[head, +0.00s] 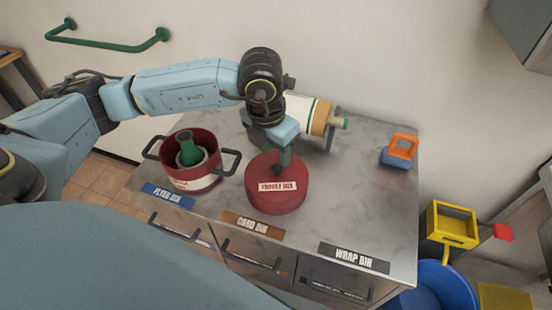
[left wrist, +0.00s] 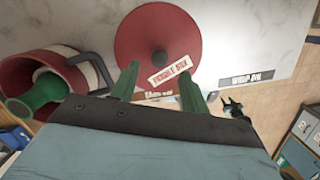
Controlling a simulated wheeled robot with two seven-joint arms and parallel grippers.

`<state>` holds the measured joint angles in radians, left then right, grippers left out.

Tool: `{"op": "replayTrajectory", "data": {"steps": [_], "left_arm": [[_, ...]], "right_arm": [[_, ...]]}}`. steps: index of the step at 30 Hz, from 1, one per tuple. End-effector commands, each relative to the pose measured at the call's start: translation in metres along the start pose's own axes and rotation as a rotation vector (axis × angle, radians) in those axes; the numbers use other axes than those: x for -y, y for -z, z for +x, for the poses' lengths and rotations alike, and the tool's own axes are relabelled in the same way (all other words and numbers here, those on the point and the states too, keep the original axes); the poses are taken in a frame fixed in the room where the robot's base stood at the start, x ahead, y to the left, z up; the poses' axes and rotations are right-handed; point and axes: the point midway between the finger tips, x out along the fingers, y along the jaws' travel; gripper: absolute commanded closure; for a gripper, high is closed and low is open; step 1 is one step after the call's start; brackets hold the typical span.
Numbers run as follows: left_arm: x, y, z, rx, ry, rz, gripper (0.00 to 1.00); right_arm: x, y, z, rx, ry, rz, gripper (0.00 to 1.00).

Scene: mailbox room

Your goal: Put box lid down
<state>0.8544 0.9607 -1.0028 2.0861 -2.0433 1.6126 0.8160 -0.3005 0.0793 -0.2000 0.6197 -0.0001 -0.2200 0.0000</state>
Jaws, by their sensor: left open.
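The round red lid (head: 288,202), with a "FRAGILE BOX" label and a dark knob, lies flat on the grey counter. The lid also shows in the left wrist view (left wrist: 140,40). My left gripper (head: 284,160) is directly above the lid, pointing down. In the wrist view its green fingers (left wrist: 160,84) are apart with nothing between them, near the lid's front edge. The open red box (head: 205,180) with two dark handles stands left of the lid, with a green item (head: 187,148) inside.
A cream and orange roll (head: 318,115) lies on the counter behind the lid. The counter (head: 350,200) is clear right of the lid. Labelled drawers line the front.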

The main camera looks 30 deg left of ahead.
Motion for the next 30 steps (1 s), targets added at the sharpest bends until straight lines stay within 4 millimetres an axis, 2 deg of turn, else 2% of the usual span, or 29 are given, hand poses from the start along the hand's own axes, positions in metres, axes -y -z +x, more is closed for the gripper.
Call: {"op": "replayTrajectory", "data": {"steps": [1,6,12,30], "left_arm": [[0.0,-0.001,-0.013,0.005,0.0,0.0,0.54],[0.0,-0.001,-0.045,0.004,-0.001,0.0,0.54],[0.0,-0.001,-0.065,0.002,-0.001,-0.001,0.54],[0.0,0.0,-0.068,0.0,0.0,-0.001,0.54]], "right_arm": [[0.0,0.0,0.0,0.0,0.0,0.0,0.6],[0.0,0.0,0.0,0.0,0.0,0.0,0.6],[0.0,0.0,0.0,-0.001,0.0,0.0,0.6],[0.0,0.001,0.0,-0.001,0.0,0.0,0.6]]}}
